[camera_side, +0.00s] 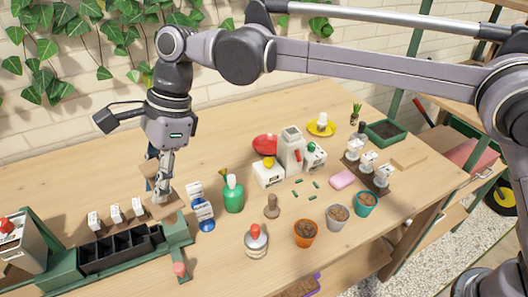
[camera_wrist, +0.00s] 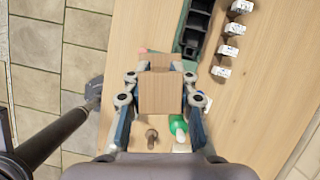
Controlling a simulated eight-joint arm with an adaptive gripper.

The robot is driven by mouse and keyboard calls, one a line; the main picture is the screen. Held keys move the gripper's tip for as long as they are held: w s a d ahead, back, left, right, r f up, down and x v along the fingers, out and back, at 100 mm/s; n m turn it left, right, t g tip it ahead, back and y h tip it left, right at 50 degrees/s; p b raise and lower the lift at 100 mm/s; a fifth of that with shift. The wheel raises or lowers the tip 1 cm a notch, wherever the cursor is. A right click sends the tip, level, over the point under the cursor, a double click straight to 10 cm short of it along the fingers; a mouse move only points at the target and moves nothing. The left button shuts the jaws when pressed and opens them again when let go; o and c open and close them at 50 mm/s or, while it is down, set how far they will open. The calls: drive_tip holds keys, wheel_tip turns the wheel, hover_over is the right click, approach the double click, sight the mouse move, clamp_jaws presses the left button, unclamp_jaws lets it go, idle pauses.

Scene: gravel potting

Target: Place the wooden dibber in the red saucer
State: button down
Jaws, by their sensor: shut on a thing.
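The wooden dibber (camera_side: 272,207) looks like a small brown peg and stands upright on the table, right of the green bottle; in the wrist view it (camera_wrist: 152,138) is below the held block. The red saucer (camera_side: 265,144) lies farther back, partly hidden behind white containers. My gripper (camera_side: 163,187) is at the left of the table, well left of the dibber. It is shut on a light wooden block (camera_side: 165,207), which fills the space between the fingers in the wrist view (camera_wrist: 160,93).
A green bottle (camera_side: 233,194) and blue-based white item (camera_side: 203,212) stand between my gripper and the dibber. A white bottle with a red cap (camera_side: 256,241) is in front. A dark compartment tray (camera_side: 115,249) is at left. Pots (camera_side: 305,234) and a yellow saucer (camera_side: 329,131) are right.

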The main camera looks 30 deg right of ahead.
drive_tip(key=shift+r, duration=0.75)
drive_tip(key=w+d+m+t, duration=0.1)
drive_tip(key=w+d+m, duration=0.1)
drive_tip(key=w+d, duration=0.65)
drive_tip(key=w+d+m, duration=0.1)
drive_tip(key=w+d, duration=0.4)
drive_tip(key=d, duration=0.7)
drive_tip(key=w+d+m+t, duration=0.1)
drive_tip(key=w+d+m, duration=0.1)
drive_tip(key=w+d, duration=0.7)
drive_tip(key=d+m, duration=0.2)
drive_tip(key=d, duration=1.5)
drive_tip(key=w+a+f, duration=0.4)
drive_tip(key=a+f, duration=0.7)
drive_tip(key=f, duration=0.5)
drive_tip(key=shift+w+t, duration=0.2)
drive_tip(key=shift+t, duration=0.2)
drive_tip(key=shift+f, duration=0.15)
